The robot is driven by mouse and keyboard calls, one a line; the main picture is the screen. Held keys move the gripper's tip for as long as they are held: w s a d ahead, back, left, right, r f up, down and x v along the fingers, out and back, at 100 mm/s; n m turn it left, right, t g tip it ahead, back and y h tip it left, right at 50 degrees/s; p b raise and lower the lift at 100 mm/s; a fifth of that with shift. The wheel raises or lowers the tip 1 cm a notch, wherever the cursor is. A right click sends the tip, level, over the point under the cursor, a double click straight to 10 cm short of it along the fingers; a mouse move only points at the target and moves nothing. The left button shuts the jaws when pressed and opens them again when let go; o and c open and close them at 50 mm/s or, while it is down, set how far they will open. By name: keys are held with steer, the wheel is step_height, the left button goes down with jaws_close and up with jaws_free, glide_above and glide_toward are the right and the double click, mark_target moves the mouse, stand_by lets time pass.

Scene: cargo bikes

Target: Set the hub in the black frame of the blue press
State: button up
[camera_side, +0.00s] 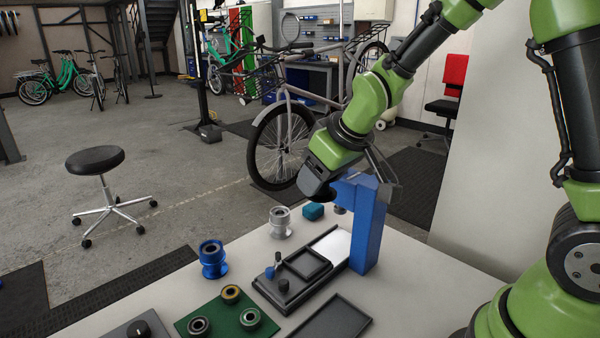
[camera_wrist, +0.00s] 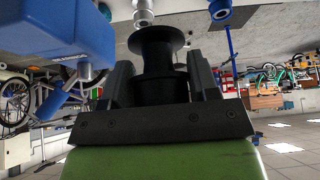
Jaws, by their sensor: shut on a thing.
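A black hub (camera_wrist: 158,42) with a wide flange sits between the two dark fingers of my gripper (camera_wrist: 160,78) in the wrist view. The gripper is shut on it. The blue press (camera_side: 368,222) stands on the light table in the side view, and its blue body (camera_wrist: 50,32) fills the upper left of the wrist view. The black frame (camera_side: 310,290) lies at the foot of the press, with a raised square rim and a white plate at its far end.
A silver hub (camera_side: 280,222) and a blue hub (camera_side: 212,259) stand left of the frame. The press column rises as an obstacle.

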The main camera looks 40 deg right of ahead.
steer(key=shift+s+f, duration=0.3)
steer(key=shift+s, duration=0.1)
steer(key=x, duration=0.3)
steer(key=s+x, duration=0.1)
steer(key=x, duration=0.3)
steer(key=s+f+x, duration=0.1)
steer(key=x, duration=0.2)
steer(key=shift+w+a+f, duration=0.15)
steer(key=shift+a+f, duration=0.15)
steer(key=shift+f, duration=2.1)
steer(key=shift+f, duration=0.85)
steer(key=o, duration=1.1)
